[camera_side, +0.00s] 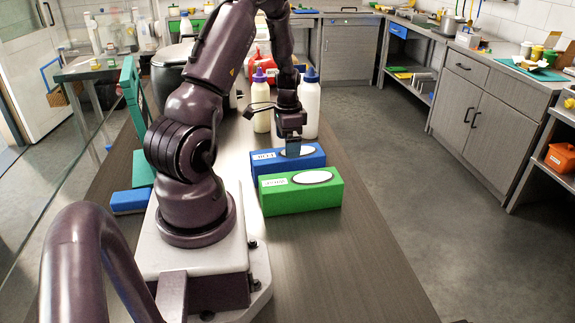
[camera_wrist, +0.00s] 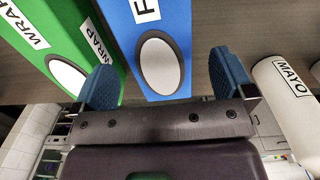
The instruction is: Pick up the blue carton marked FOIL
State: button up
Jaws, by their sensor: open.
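The blue carton (camera_side: 267,171) lies on the counter behind the green carton in the side view. In the wrist view the blue carton (camera_wrist: 152,14) shows an oval opening and a white label cut off at the edge, with only an F readable. My gripper (camera_side: 292,150) is over the blue carton, pointing down. In the wrist view my gripper (camera_wrist: 165,80) is open, with one finger on each side of the blue carton's near end in the picture. I cannot tell how far the fingertips are above or beside it. Nothing is held.
The green WRAP carton (camera_side: 310,196) lies close beside the blue one; it is left in the wrist view (camera_wrist: 60,25). A white MAYO bottle (camera_wrist: 283,90) is at right there. A cream bottle (camera_side: 261,118) stands behind the cartons. The counter (camera_side: 350,275) is clear at front right.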

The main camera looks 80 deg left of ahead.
aim_at(287, 161)
jog(key=shift+s+d+f, duration=0.1)
jog(key=shift+f, duration=1.5)
jog(key=shift+d+f, duration=0.1)
jog(key=shift+f, duration=1.45)
jog(key=shift+c, duration=0.5)
jog(key=c, duration=1.1)
jog(key=shift+a+r, duration=0.1)
jog(key=shift+r, duration=0.5)
notch_tip(287, 161, up, 3)
jog(key=shift+f, duration=0.2)
jog(key=d+r, duration=0.1)
jog(key=s+d+r, duration=0.1)
jog(key=r, duration=0.1)
jog(key=s+d+r, duration=0.1)
jog(key=d+r, duration=0.1)
jog(key=shift+s, duration=0.15)
jog(key=s+d+r, duration=0.4)
jog(key=s+d, duration=0.1)
jog(key=d, duration=0.3)
jog(key=shift+r, duration=0.15)
